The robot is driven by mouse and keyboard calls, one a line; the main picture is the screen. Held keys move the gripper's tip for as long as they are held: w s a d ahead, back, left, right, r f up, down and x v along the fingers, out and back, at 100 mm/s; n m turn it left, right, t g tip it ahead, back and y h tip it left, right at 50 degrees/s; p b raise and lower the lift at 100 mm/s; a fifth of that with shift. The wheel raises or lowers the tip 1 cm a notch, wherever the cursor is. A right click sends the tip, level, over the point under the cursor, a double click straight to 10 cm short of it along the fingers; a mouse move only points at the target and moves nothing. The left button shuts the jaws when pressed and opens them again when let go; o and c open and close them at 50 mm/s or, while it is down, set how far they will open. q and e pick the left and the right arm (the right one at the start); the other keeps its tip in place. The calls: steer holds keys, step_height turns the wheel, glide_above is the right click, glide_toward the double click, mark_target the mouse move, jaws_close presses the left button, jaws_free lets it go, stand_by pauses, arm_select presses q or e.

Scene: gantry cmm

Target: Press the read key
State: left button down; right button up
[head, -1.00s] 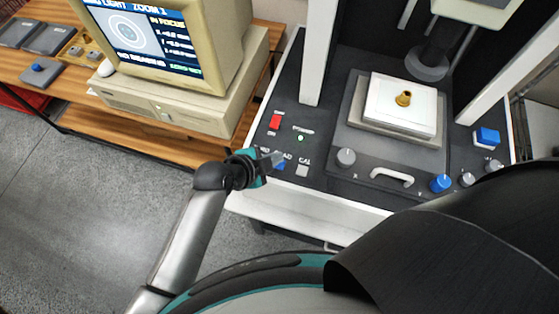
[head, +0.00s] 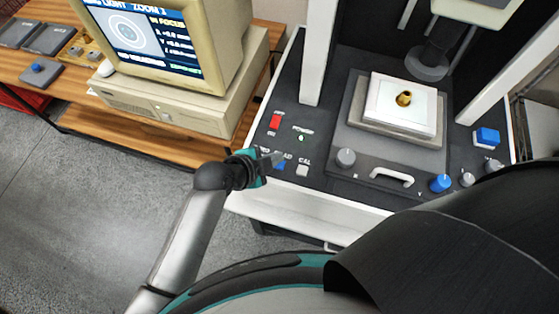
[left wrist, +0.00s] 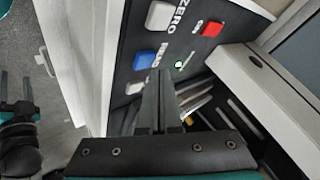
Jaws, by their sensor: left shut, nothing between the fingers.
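The blue read key (head: 280,167) is on the dark front panel of the measuring machine, between another key and the CAL key (head: 302,170). In the left wrist view the blue key (left wrist: 143,60) shows just beyond my fingertips, its label partly covered. My left gripper (head: 279,158) is shut and empty, with its fingertips over or beside the blue key. In the left wrist view its fingers (left wrist: 158,76) are together. I cannot tell whether they touch the key.
A red switch (head: 275,121) and a green lamp (head: 301,138) sit above the keys. A brass part (head: 404,98) stands on the white plate of the stage. Knobs and a handle (head: 392,177) line the panel front. A monitor (head: 140,35) stands at the left.

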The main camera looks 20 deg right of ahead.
arm_select(q)
steer(key=shift+f, duration=0.2)
steer(key=shift+f, duration=0.25)
steer(key=shift+f+b, duration=0.4)
steer(key=shift+b, duration=0.15)
stand_by(0.6)
steer(key=shift+r, duration=0.15)
steer(key=shift+r+p, duration=0.7)
steer(key=shift+p, duration=0.15)
step_height(320, 180, up, 5)
steer(key=p, duration=0.5)
